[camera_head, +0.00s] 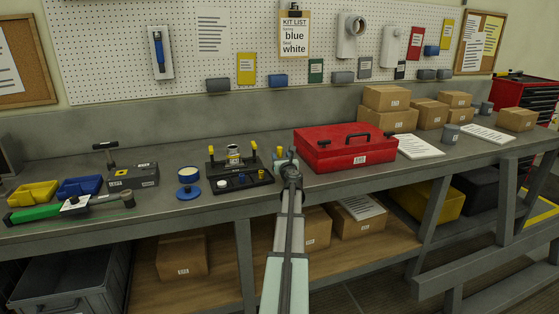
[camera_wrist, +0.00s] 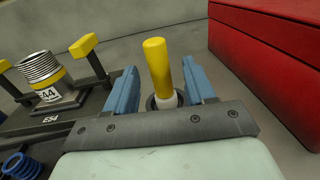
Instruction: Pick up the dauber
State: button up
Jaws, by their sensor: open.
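The dauber appears as an upright yellow handle (camera_wrist: 156,62) with a white collar, standing in a dark round base in the wrist view. In the head view its yellow top (camera_head: 280,150) shows just behind my gripper (camera_head: 287,158). My gripper's blue fingers (camera_wrist: 162,80) are open, one on each side of the handle, with visible gaps. The lower part of the dauber is partly hidden by the gripper's grey front bar.
The black turret plate (camera_head: 240,181) with yellow posts and a threaded metal piece (camera_wrist: 42,74) stands close on the left. A red toolbox (camera_head: 330,155) stands close on the right. Bare bench shows behind the dauber.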

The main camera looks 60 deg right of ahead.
aim_at(280, 155)
jog(key=x, duration=0.3)
jog(key=shift+w+d, duration=0.15)
jog(key=shift+c, duration=0.2)
grip_shut()
jog(key=shift+r, duration=0.15)
